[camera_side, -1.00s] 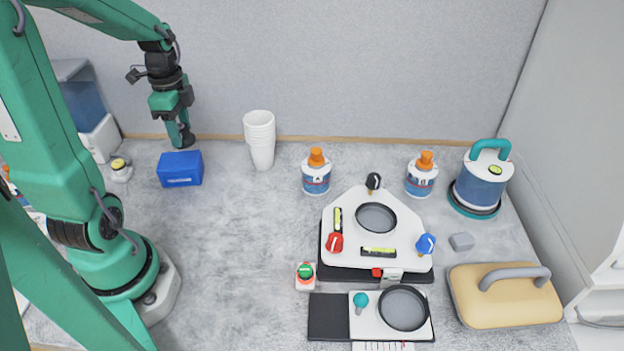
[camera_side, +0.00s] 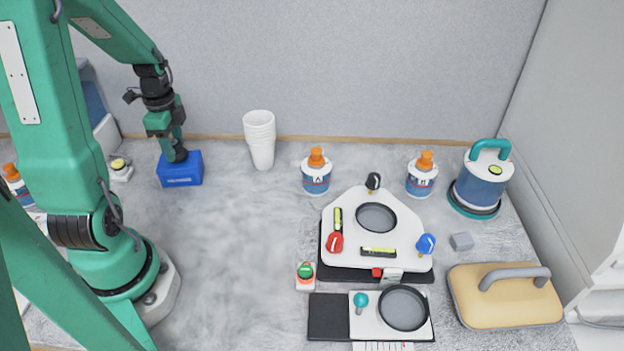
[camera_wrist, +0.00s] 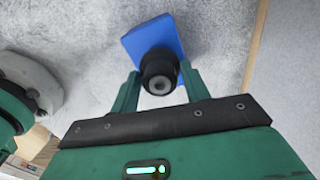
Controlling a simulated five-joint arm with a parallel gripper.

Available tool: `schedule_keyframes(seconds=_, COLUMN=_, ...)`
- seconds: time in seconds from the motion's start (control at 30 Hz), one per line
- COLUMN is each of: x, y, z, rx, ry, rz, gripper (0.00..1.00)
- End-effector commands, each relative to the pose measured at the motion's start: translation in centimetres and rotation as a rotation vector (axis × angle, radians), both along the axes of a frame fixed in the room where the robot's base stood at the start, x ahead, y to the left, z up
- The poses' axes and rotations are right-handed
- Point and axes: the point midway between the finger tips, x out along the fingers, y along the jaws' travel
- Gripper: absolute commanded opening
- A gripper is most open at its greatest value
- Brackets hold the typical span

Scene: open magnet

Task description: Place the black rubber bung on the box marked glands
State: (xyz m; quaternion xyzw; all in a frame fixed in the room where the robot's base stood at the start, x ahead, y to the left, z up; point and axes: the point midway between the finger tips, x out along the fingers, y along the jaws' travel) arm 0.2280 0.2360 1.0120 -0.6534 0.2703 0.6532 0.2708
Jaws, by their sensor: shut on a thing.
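The black rubber bung (camera_wrist: 159,72) is between the fingertips of my gripper (camera_wrist: 158,88) in the wrist view, and my gripper is shut on it. The blue box (camera_side: 182,171) stands near the back wall at the left in the side view. It also shows just beyond the bung in the wrist view (camera_wrist: 150,35). In the side view my gripper (camera_side: 177,153) is over the box's top, with the dark bung at its tip. The bung seems at or just above the top; I cannot tell whether it touches. I cannot read the marking on the box.
The back wall (camera_side: 350,70) is close behind. Bench space in front of the box is clear.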

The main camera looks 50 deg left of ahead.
Motion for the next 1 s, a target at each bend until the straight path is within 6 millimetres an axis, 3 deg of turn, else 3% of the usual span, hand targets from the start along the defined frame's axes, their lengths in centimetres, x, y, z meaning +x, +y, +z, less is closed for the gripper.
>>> schedule_keyframes(seconds=0.53, x=-0.01, y=-0.02, z=-0.99, rx=0.000, ry=0.000, rz=0.000, gripper=0.23)
schedule_keyframes(seconds=0.57, x=-0.01, y=-0.02, z=-0.96, rx=0.000, ry=0.000, rz=0.000, gripper=0.52)
schedule_keyframes(seconds=0.63, x=-0.01, y=-0.02, z=-0.95, rx=0.000, ry=0.000, rz=0.000, gripper=0.66)
schedule_keyframes(seconds=1.0, x=0.00, y=-0.01, z=-0.82, rx=0.001, ry=-0.001, rz=0.000, gripper=0.68)
